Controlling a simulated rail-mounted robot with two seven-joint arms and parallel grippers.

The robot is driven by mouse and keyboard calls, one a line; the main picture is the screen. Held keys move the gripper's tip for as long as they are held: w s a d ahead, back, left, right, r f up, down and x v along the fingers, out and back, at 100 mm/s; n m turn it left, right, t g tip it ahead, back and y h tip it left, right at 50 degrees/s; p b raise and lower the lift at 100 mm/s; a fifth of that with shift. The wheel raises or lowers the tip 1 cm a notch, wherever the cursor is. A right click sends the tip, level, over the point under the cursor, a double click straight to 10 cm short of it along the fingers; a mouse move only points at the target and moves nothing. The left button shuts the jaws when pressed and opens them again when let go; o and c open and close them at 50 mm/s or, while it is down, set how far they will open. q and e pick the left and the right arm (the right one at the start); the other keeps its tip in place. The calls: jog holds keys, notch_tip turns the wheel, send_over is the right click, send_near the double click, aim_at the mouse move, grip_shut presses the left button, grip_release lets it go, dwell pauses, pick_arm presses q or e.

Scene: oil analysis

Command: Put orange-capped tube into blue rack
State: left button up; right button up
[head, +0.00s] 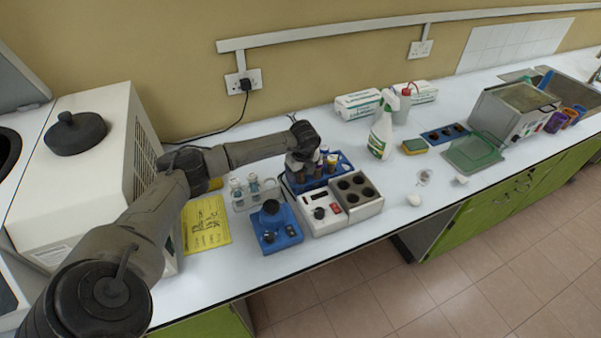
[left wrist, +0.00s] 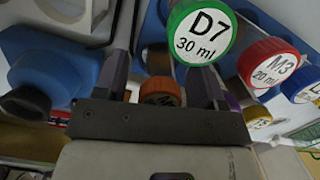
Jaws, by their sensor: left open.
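The orange-capped tube shows in the left wrist view only as its orange cap (left wrist: 160,91), between my left gripper's fingers and partly hidden by the gripper body. My left gripper (left wrist: 160,80) is open, with a finger on each side of the cap; I cannot tell whether either touches it. In the head view my left gripper (head: 300,165) is over the left part of a blue rack (head: 346,166) holding several tubes, and it hides some of them. Another blue rack (head: 430,137) with dark round holes lies farther right.
A green D7 cap (left wrist: 202,35), a red M3 cap (left wrist: 268,62) and a blue cap (left wrist: 304,84) crowd the fingers. A grey-white heater block (head: 365,208) and a blue device (head: 285,238) stand in front. A spray bottle (head: 382,130) stands right.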

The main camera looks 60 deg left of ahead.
pick_arm(q)
jog(key=shift+r, duration=0.1)
jog(key=shift+r, duration=0.25)
notch_tip(320, 180, up, 13)
jog(key=d, duration=0.1)
jog(key=shift+d+p, duration=0.3)
jog(key=shift+p, duration=0.1)
